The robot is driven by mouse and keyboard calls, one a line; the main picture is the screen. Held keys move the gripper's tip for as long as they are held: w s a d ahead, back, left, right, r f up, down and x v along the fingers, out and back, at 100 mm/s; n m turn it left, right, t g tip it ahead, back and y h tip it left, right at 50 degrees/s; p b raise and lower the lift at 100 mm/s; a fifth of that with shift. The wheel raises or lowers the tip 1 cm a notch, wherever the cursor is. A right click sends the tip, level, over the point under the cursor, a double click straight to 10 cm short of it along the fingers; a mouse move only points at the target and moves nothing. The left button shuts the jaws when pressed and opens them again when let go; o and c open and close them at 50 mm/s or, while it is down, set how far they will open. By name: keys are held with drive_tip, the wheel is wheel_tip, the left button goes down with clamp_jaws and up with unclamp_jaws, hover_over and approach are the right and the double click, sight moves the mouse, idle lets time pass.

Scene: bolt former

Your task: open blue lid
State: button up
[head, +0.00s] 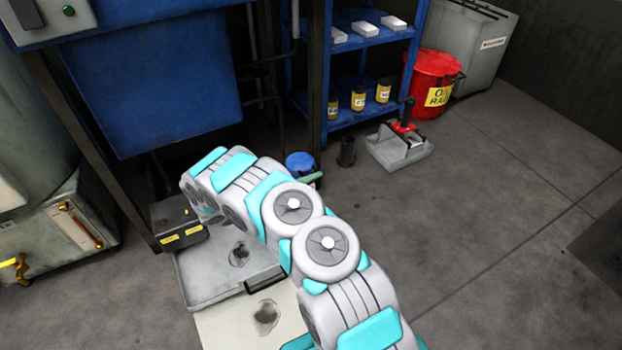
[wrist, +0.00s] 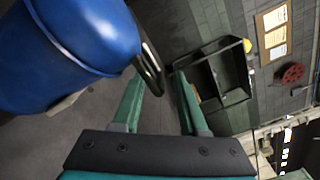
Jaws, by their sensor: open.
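The blue lid (head: 299,162) shows in the head view as a small rounded blue shape behind my arm, beside the blue shelf's foot. In the wrist view a large blue rounded body (wrist: 65,45) with a seam fills the upper left; I cannot tell where its lid begins. A dark handle-like bar (wrist: 149,65) stands at its right edge, near the tip of the left green finger. My gripper (wrist: 159,77) is open, its two green fingers apart. I cannot tell whether the bar lies between them. In the head view my arm hides most of the gripper.
The blue shelf (head: 364,40) holds yellow-black cans and white boxes. A grey metal tray (head: 225,262) lies left of my arm. Floor at the right is clear. The wrist view shows a dark open container (wrist: 212,75).

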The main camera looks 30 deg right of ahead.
clamp_jaws()
idle(1.4)
